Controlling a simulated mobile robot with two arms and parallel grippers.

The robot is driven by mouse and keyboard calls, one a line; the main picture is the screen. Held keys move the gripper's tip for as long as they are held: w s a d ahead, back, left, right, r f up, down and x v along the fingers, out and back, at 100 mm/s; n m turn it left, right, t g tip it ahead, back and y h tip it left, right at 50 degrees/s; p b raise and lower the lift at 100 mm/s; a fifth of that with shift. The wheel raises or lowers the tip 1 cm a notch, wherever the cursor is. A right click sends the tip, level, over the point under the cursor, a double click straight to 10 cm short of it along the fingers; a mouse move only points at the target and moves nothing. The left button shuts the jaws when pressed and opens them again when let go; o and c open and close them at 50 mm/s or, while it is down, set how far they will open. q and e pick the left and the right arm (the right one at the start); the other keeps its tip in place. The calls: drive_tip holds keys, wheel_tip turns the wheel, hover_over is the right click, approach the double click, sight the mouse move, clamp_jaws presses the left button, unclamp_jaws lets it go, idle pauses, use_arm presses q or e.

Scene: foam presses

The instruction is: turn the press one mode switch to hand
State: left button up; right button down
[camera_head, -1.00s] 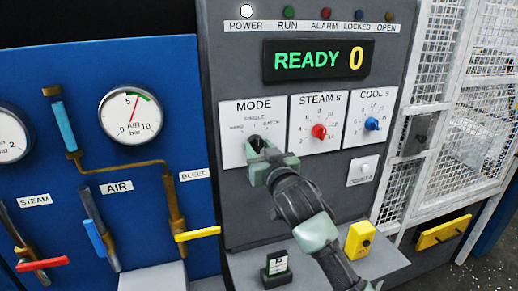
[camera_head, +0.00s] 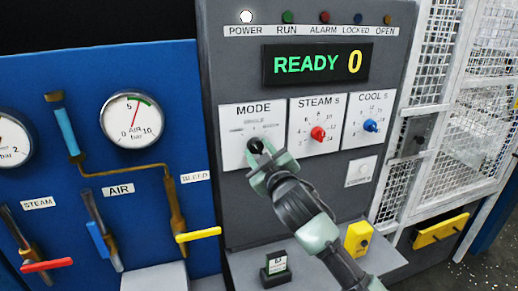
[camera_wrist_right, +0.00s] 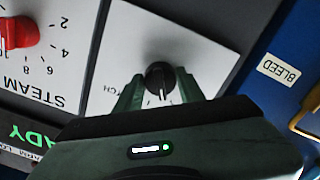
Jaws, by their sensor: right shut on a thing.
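The mode switch is a black knob (camera_head: 256,145) on a white plate marked MODE (camera_head: 236,112), on the grey control panel. In the right wrist view the knob (camera_wrist_right: 158,77) sits between the two green fingers of my right gripper (camera_wrist_right: 160,92). It also shows in the head view (camera_head: 263,158), shut on the knob from the front. The wrist picture is upside down; a pale mark on the knob faces the gripper body, toward the plate's upper part. The exact setting cannot be read. The plate's HAND end is small and blurred. My left gripper is out of view.
Right of the mode plate are the red STEAM knob (camera_head: 318,133) and blue COOL knob (camera_head: 371,125). The display (camera_head: 317,64) reads READY 0. A yellow block (camera_head: 358,238) and a black tag holder (camera_head: 276,269) stand on the shelf below. Valve levers are at left.

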drive_tip(key=shift+n+p, duration=0.3)
drive_tip(key=shift+n, duration=0.9)
drive_tip(key=c, duration=0.9)
unclamp_jaws()
drive_tip(key=shift+b+v, duration=1.65)
drive_tip(key=shift+v, duration=2.2)
